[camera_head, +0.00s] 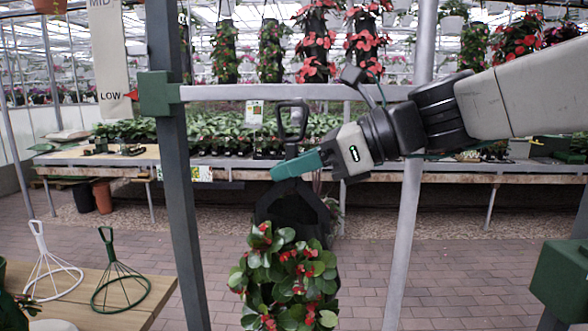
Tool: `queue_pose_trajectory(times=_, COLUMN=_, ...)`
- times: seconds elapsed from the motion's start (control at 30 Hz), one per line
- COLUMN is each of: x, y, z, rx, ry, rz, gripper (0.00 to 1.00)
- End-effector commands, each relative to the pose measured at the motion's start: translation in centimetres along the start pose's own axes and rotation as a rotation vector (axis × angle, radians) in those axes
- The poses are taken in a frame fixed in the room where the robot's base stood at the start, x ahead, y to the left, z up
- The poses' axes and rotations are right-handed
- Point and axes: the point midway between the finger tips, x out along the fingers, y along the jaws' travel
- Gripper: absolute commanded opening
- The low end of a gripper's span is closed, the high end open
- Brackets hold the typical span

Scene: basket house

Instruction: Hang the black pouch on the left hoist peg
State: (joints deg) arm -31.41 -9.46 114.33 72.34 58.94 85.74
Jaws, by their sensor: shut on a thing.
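The black pouch (290,207) hangs upright below my gripper, with green leaves and red flowers spilling from its front. Its dark loop handle (292,112) rises above the green fingers and overlaps the silver crossbar (235,92) in the picture. My gripper (290,166) reaches in from the right and is shut on the pouch's hanger, below the loop. The crossbar runs from a green bracket (158,93) on the dark left post (182,210). I cannot make out the left hoist peg, nor whether the loop touches the bar.
A scale board (108,60) reads MID and LOW, with a red pointer at LOW. Two wire hanger frames, one white (48,270) and one green (118,280), stand on a wooden table (150,300) at lower left. A silver post (408,220) stands behind my arm. Brick floor lies beyond.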

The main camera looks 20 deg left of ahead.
Motion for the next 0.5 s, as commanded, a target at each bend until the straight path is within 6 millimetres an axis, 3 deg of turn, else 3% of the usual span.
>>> queue_pose_trajectory(times=0.5, x=0.7, y=-4.2, z=0.3, rx=-0.001, ry=-0.003, rz=-0.001, gripper=0.0)
